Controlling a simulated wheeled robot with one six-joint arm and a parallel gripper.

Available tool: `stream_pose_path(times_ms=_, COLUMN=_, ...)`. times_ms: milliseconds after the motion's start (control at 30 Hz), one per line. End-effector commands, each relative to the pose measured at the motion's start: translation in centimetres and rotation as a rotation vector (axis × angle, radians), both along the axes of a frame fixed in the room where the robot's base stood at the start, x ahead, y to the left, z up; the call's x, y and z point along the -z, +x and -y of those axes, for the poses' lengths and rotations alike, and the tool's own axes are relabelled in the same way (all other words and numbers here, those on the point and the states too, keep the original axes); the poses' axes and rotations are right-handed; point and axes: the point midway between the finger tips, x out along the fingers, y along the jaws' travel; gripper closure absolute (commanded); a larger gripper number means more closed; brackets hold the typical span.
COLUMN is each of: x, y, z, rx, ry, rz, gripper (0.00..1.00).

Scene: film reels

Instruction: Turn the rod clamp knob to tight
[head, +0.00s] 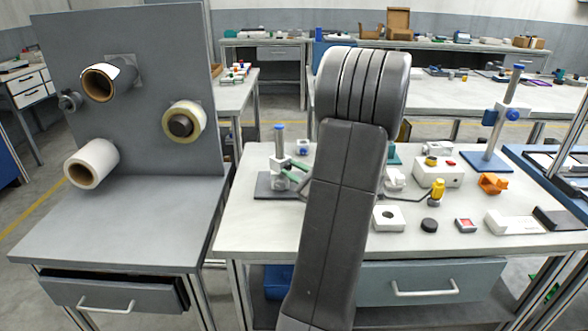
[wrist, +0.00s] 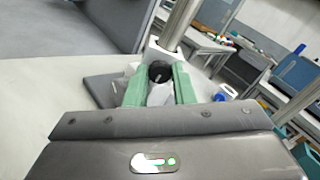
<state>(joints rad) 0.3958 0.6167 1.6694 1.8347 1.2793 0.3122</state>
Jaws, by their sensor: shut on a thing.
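The rod clamp stand has an upright metal rod (head: 280,145) with a blue cap, on a dark grey base (head: 265,190) at the table's left. The rod also shows in the wrist view (wrist: 178,22). The round black knob (wrist: 159,71) carries a pale line on its face. My gripper (wrist: 157,80) has green fingers, one on each side of the knob, and is shut on it. In the head view, the fingers (head: 298,168) reach the clamp from the right, and my arm hides much of the gripper. I cannot tell the knob's setting.
A yellow-topped part (head: 437,190), a white block (head: 390,218) and a black puck (head: 430,225) lie on the table. A grey panel with reels (head: 140,150) stands left, across a gap.

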Motion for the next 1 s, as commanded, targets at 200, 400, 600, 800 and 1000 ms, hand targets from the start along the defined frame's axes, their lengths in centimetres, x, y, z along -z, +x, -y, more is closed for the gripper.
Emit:
stream_pose_path(times_ms=200, x=-0.40, y=0.01, z=0.03, rx=0.000, ry=0.114, rz=-0.115, gripper=1.00)
stream_pose_path(times_ms=400, x=-0.44, y=0.01, z=0.05, rx=0.000, ry=0.246, rz=-0.249, gripper=1.00)
stream_pose_path(times_ms=600, x=-0.48, y=0.03, z=0.08, rx=0.000, ry=0.382, rz=-0.383, gripper=1.00)
stream_pose_path(times_ms=800, x=-0.41, y=0.05, z=0.09, rx=0.000, ry=0.507, rz=-0.507, gripper=1.00)
stream_pose_path(times_ms=1000, x=-0.31, y=0.07, z=0.10, rx=0.000, ry=0.607, rz=-0.607, gripper=1.00)
